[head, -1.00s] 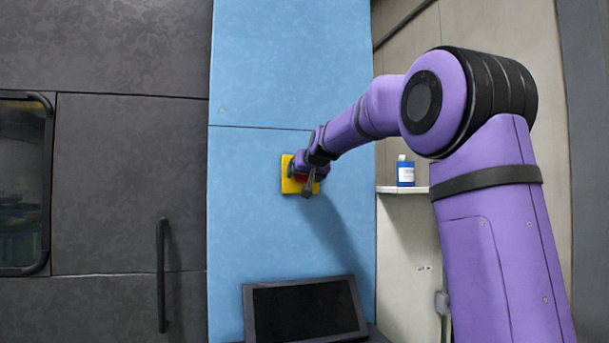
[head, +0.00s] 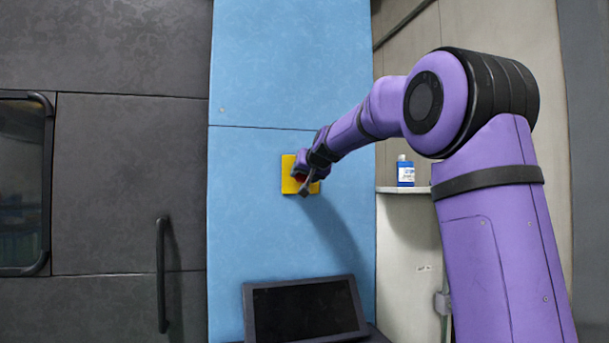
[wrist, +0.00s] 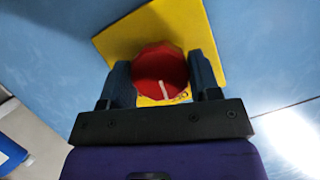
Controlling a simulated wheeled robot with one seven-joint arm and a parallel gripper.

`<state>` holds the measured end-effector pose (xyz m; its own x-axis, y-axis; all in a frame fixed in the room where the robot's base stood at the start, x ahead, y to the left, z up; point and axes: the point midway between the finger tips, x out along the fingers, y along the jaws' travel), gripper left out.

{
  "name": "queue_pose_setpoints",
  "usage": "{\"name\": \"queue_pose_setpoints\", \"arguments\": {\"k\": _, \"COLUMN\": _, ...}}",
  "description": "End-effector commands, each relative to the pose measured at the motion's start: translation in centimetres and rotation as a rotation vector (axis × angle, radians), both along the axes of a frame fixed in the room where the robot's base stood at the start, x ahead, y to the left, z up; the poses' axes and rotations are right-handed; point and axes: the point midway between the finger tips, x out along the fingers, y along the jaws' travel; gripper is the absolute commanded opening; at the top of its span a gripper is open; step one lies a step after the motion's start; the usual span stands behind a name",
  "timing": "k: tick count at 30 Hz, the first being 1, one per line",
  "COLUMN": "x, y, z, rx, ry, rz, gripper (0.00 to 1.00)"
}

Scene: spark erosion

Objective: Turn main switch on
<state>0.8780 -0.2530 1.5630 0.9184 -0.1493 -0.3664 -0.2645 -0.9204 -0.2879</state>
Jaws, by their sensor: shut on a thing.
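The main switch is a red knob (wrist: 160,70) with a pale line, on a yellow plate (wrist: 187,24) fixed to the blue panel. In the head view the yellow plate (head: 289,176) is partly hidden behind my gripper. My gripper (wrist: 163,82) has its two dark fingers on either side of the red knob and is shut on it. In the wrist view the pale line points down and slightly right. In the head view my gripper (head: 305,180) is at the plate, with the knob mostly hidden.
A dark screen (head: 305,310) stands below the switch. A blue and white bottle (head: 405,172) is on a shelf (head: 403,190) to the right. A dark door handle (head: 162,275) sticks out at the left. The blue panel (head: 260,80) around the plate is clear.

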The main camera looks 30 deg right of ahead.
Motion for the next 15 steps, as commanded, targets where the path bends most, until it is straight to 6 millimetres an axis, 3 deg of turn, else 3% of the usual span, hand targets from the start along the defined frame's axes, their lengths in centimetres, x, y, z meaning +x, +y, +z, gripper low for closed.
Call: {"name": "queue_pose_setpoints", "arguments": {"k": 15, "x": -0.06, "y": -0.24, "z": -0.14, "rx": 0.451, "ry": -0.129, "rz": -0.002, "gripper": 0.33}}
